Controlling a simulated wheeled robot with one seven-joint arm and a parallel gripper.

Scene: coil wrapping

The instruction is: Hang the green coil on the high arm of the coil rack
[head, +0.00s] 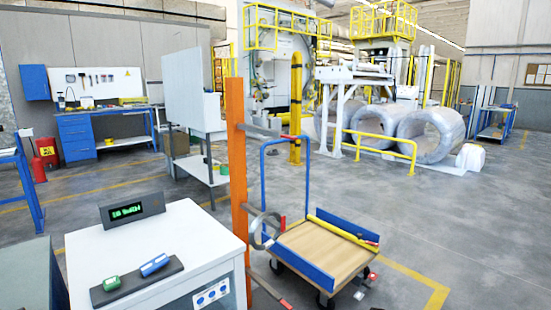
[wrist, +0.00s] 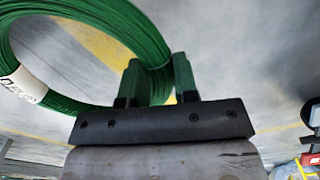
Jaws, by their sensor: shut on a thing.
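The green coil (wrist: 150,42) fills the upper left of the wrist view, with a white label (wrist: 22,86) on its left side. My gripper (wrist: 157,78) is shut on the coil's right side, with one finger on each side of the strand bundle. Neither coil nor gripper shows in the head view. The coil rack is an orange post (head: 237,180) in the middle of the head view. Its high arm (head: 262,131) points right and looks bare. A grey coil (head: 256,236) hangs lower on the rack, and a bare low arm (head: 268,287) is below it.
A white cabinet (head: 150,240) with a display (head: 132,210) stands left of the rack. A flat cart (head: 325,254) with blue sides is close on the right. Large wrapped coils (head: 432,132) and a yellow rail (head: 385,143) are farther back. Open floor lies at right.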

